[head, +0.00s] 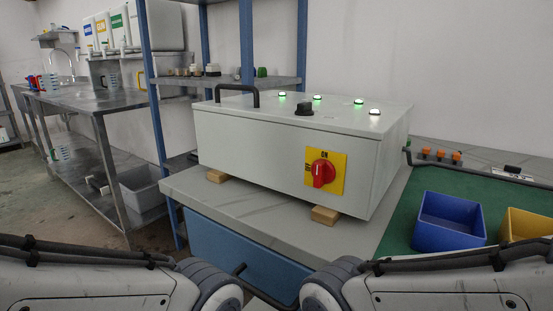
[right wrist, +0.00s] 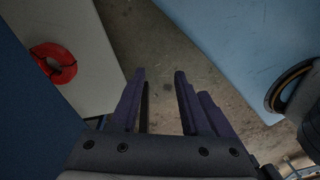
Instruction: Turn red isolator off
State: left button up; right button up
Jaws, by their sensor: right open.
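The red isolator (head: 322,173) is a red rotary knob on a yellow plate (head: 340,160) at the right of the front face of a pale control box (head: 240,140). The knob's exact turn position is too small to tell. The box rests on wooden blocks on a grey worktop. My right gripper (right wrist: 160,75) shows in the right wrist view, its dark fingers apart, with only floor between them. It is not in the head view, so I cannot tell its distance to the knob. My left gripper is not in view.
The box top has a black handle (head: 238,90), a black knob (head: 304,108) and several lit lamps. Blue (head: 448,222) and yellow (head: 525,225) bins stand on a green mat at right. In the right wrist view, a red ring (right wrist: 68,70) lies at left and a blue panel (right wrist: 240,40) at right.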

aim_at(323, 172)
jog(key=u, duration=0.75)
jog(key=k, duration=0.55)
jog(key=u, duration=0.3)
